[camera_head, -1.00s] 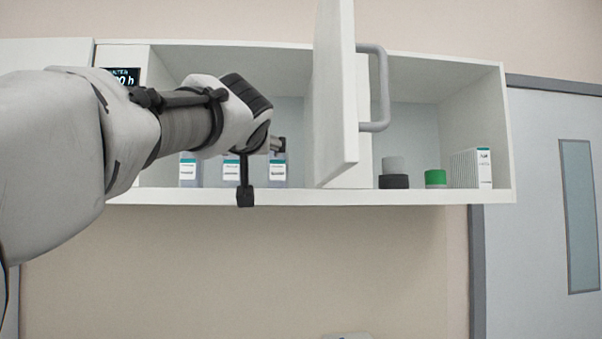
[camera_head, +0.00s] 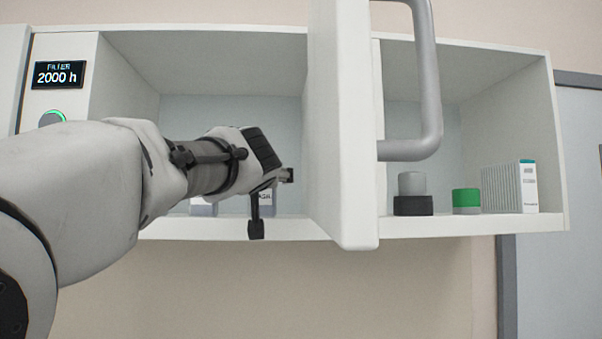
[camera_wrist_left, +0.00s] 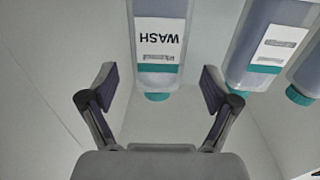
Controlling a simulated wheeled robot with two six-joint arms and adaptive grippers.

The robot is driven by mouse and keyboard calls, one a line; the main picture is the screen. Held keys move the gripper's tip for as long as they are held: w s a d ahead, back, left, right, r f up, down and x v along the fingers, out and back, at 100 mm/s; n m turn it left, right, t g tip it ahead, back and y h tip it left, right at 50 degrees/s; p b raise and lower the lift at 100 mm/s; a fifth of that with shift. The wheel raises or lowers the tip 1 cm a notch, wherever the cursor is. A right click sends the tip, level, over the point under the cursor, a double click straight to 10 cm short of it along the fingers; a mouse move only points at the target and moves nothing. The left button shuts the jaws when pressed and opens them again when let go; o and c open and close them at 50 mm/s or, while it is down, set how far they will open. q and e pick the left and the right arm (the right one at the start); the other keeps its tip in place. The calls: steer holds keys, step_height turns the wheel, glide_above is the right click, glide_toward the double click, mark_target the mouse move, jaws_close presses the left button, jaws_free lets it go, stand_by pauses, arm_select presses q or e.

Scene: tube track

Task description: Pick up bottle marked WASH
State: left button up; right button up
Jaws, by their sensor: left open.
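The WASH bottle (camera_wrist_left: 160,45) has a white label and a teal cap, and appears upside down in the left wrist view. It stands ahead of my left gripper (camera_wrist_left: 158,84), in line with the gap between the fingers, which are open and empty. In the head view my left gripper (camera_head: 272,203) is at the cabinet's open left bay. There, part of the WASH bottle (camera_head: 267,204) shows behind it, with its label partly covered. My right gripper is in neither view.
Two more teal-capped bottles (camera_wrist_left: 272,45) (camera_wrist_left: 308,72) stand to the right in the wrist view. In the head view, the open cabinet door (camera_head: 345,130) with its grey handle (camera_head: 430,90) juts out just right of my gripper. Grey-black (camera_head: 412,195) and green (camera_head: 466,201) items stand in the right bay.

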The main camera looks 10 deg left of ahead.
arm_select(q)
steer(key=x, duration=0.1)
steer(key=p+x, duration=0.1)
steer(key=x, duration=0.2)
steer(key=shift+w+d, duration=0.2)
steer(key=shift+w, duration=0.25)
steer(key=shift+w+a, duration=0.15)
steer(key=shift+w, duration=0.05)
steer(key=shift+s+r, duration=0.15)
steer(key=shift+s, duration=0.55)
steer(key=c, duration=0.5)
steer(key=shift+w, duration=0.25)
steer(key=c, duration=0.9)
steer(key=shift+c, duration=0.2)
